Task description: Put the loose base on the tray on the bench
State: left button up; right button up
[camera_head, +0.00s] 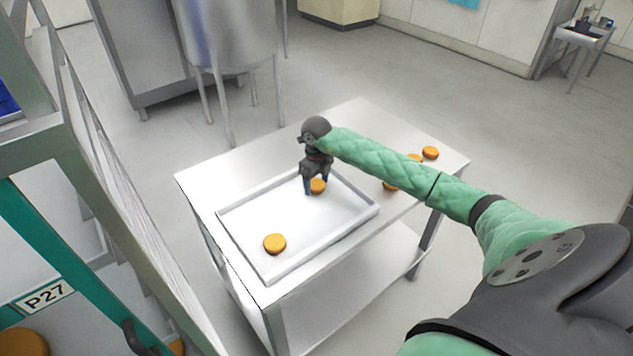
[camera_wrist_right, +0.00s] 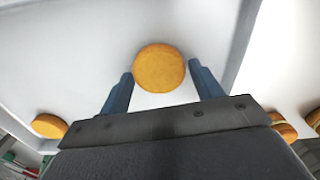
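The white tray (camera_head: 240,225) lies on the steel bench (camera_head: 360,115). One round orange base (camera_head: 275,243) lies in its near left part. Another base (camera_head: 318,186) is at the tray's far right part, under my right gripper (camera_head: 313,188). The wrist view shows this base (camera_wrist_right: 160,68) just beyond and between the open fingertips (camera_wrist_right: 161,72), with a narrow gap on each side. My left gripper is not in view.
A rack with a P27 label (camera_head: 46,296) stands at the left, with orange rounds (camera_head: 25,342) low in it. A steel vessel on legs (camera_head: 230,40) stands behind the bench. The bench's back left surface is clear.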

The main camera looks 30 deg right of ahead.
aim_at(317, 184)
jog(key=shift+o, duration=0.9)
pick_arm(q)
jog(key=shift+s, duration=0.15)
pick_arm(e)
jog(key=shift+r, duration=0.15)
jog(key=shift+r, duration=0.3)
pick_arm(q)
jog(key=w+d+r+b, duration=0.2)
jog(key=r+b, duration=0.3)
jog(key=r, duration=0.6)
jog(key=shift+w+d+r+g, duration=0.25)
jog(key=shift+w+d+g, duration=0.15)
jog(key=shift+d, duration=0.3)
pick_arm(e)
notch_tip(317, 184, up, 11)
jog(key=shift+r, duration=0.2)
